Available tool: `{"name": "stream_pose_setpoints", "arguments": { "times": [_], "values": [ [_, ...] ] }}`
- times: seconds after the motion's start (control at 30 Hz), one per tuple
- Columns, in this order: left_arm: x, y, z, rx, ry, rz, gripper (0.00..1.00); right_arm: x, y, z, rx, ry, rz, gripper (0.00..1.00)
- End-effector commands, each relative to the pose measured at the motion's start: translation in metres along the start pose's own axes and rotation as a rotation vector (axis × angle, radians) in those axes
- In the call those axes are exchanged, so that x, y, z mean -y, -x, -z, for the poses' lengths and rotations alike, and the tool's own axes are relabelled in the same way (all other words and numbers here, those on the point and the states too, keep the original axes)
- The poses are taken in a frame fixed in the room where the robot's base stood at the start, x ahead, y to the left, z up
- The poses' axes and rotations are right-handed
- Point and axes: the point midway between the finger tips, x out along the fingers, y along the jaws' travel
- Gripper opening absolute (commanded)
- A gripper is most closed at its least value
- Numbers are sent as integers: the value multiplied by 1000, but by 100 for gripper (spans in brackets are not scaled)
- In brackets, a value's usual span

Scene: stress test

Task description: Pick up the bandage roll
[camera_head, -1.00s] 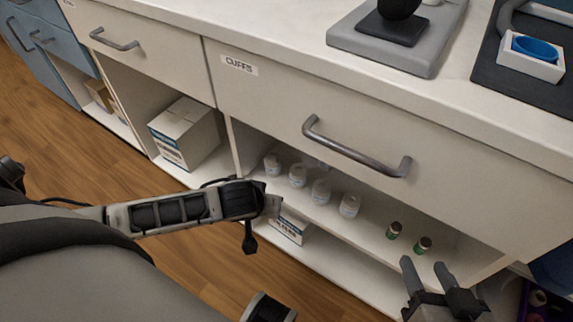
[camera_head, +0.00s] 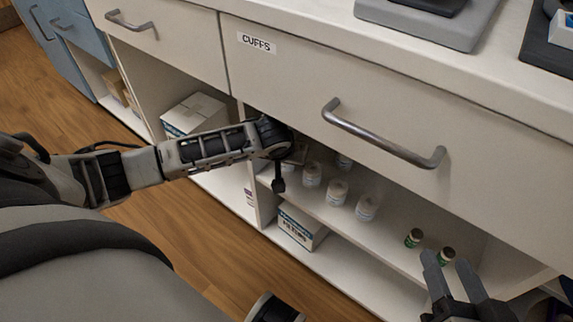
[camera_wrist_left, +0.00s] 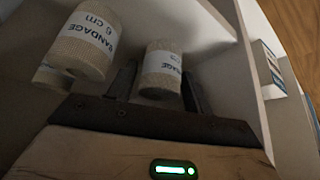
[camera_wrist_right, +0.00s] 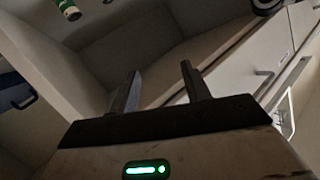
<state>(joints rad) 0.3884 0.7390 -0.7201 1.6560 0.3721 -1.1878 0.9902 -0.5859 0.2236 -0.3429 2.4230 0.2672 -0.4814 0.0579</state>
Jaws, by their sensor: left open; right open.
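In the left wrist view, a tan bandage roll (camera_wrist_left: 162,70) with a white label stands between the fingers of my left gripper (camera_wrist_left: 157,85), which is open around it. A second bandage roll (camera_wrist_left: 85,40), labelled "BANDAGE 6 cm", is at the upper left, with part of another roll (camera_wrist_left: 53,79) beneath it.
White bottles (camera_head: 337,191) and green-labelled bottles (camera_head: 414,238) stand on the upper shelf. A filters box (camera_head: 300,226) is on the lower shelf. The cuffs drawer (camera_head: 400,100) with its metal handle (camera_head: 380,135) overhangs the shelf. Open wooden floor lies at the left.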

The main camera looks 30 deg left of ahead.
Motion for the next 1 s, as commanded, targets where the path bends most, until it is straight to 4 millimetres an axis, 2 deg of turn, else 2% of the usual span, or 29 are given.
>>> {"name": "stream_pose_setpoints", "arguments": {
  "times": [0.03, 0.3, 0.33, 0.43, 0.47, 0.7, 0.9, 1.0],
  "values": [
    [0, -9, -4, 3, -2, 1, 51, 1, -2, 0, -19, -20, 11, 47],
    [0, -9, -3, 3, -3, 1, 51, 4, 0, 8, -36, -37, 22, 47],
    [0, -9, -4, 3, -3, 1, 48, 4, 0, 8, -36, -37, 22, 47],
    [0, -9, -4, 3, -3, 1, 20, 4, -1, 8, -35, -35, 21, 47],
    [0, -9, -4, 3, -3, 1, 17, 4, -1, 7, -35, -35, 21, 47],
    [0, -9, -3, 3, -2, 1, 17, 4, -1, 6, -32, -33, 19, 47],
    [0, -3, 0, 5, -1, 1, 17, 4, 1, 13, -17, 2, 0, 47],
    [-6, 0, -6, 8, -6, -4, 17, -2, 4, 3, 35, 50, -30, 47]
  ]
}}
